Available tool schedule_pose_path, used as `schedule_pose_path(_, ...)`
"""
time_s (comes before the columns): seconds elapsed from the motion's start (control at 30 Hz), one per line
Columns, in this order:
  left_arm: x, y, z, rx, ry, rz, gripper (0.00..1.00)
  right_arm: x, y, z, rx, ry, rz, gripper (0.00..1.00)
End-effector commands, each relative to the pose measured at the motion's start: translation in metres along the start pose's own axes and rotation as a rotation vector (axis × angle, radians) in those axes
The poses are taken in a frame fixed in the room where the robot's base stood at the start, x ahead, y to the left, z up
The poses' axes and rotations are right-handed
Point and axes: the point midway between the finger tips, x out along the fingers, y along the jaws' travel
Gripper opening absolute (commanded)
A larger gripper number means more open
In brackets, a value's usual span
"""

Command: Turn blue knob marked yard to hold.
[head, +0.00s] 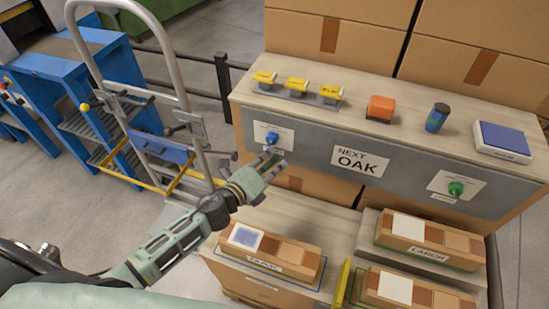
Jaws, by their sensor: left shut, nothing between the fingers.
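The blue knob (272,137) sits on a white plate at the left of the grey front panel (311,148). The plate's markings are too small to read, so the knob's setting cannot be told. My left gripper (276,158) is just below the knob, with its fingertips pointing up toward it. Its fingers are shut and empty, and I see no clear contact with the knob. A green knob (456,189) is on another white plate at the right of the panel. My right gripper is not in view.
A "NEXT OAK" sign (360,160) is between the knobs. Yellow clamps (297,86), an orange block (380,108), a dark can (437,118) and a scale (502,141) stand on top. Boxes (270,254) lie below. A hand truck (150,120) stands left.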

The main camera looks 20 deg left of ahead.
Motion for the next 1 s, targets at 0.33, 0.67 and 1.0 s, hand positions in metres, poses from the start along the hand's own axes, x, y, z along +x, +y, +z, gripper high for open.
schedule_pose_path(0.33, -0.001, 0.002, 0.003, 0.085, -0.001, 0.029, 0.0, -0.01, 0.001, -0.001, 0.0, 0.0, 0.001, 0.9)
schedule_pose_path(0.67, -0.001, 0.005, 0.004, 0.16, 0.0, 0.056, 0.0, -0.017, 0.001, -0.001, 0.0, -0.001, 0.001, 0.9)
schedule_pose_path(1.0, -0.002, 0.007, 0.005, 0.208, 0.0, 0.073, 0.0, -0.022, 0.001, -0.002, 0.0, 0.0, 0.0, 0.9)
